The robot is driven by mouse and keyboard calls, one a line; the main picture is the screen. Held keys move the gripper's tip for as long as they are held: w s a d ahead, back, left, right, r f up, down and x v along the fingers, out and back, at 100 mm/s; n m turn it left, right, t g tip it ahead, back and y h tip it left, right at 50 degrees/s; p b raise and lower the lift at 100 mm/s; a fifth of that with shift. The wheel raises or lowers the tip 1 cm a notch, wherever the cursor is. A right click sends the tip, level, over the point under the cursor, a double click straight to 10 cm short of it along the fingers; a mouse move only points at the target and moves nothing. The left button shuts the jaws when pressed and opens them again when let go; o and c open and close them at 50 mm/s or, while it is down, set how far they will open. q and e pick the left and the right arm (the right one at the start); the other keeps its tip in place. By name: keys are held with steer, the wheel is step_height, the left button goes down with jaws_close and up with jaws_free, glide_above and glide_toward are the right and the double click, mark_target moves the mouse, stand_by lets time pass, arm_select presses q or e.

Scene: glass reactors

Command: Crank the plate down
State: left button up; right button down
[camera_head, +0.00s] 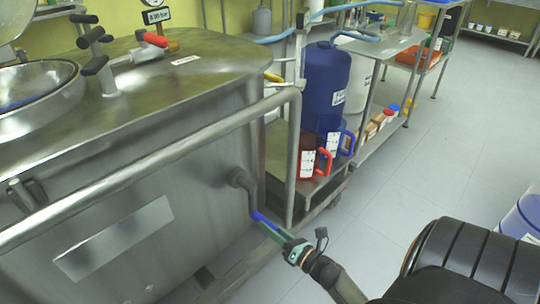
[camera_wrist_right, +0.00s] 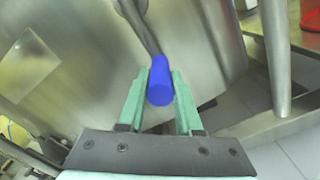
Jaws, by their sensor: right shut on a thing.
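A crank (camera_head: 243,182) comes out of the side of the big steel reactor (camera_head: 200,160), and its arm bends downward to a blue handle (camera_head: 257,215). My right gripper (camera_head: 264,221), with green fingers, is shut on the blue handle. In the right wrist view, the handle (camera_wrist_right: 160,88) lies between the two fingers, and the grey crank arm (camera_wrist_right: 137,25) runs up from it to the steel wall. I cannot tell which part is the plate that the crank moves. My left gripper is not in view.
A steel rail (camera_head: 150,160) runs along the reactor's front above the crank, with an upright post (camera_head: 294,150) just right of it. A trolley with a blue container (camera_head: 325,85) and red and blue jugs stands beyond.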

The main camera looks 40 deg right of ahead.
steer(key=shift+d, duration=0.1)
steer(key=c, duration=0.6)
jaws_free()
steer(key=shift+s, duration=0.1)
steer(key=s+p, duration=0.2)
steer(key=s, duration=1)
steer(key=shift+s+d, duration=0.15)
steer(key=shift+s, duration=0.05)
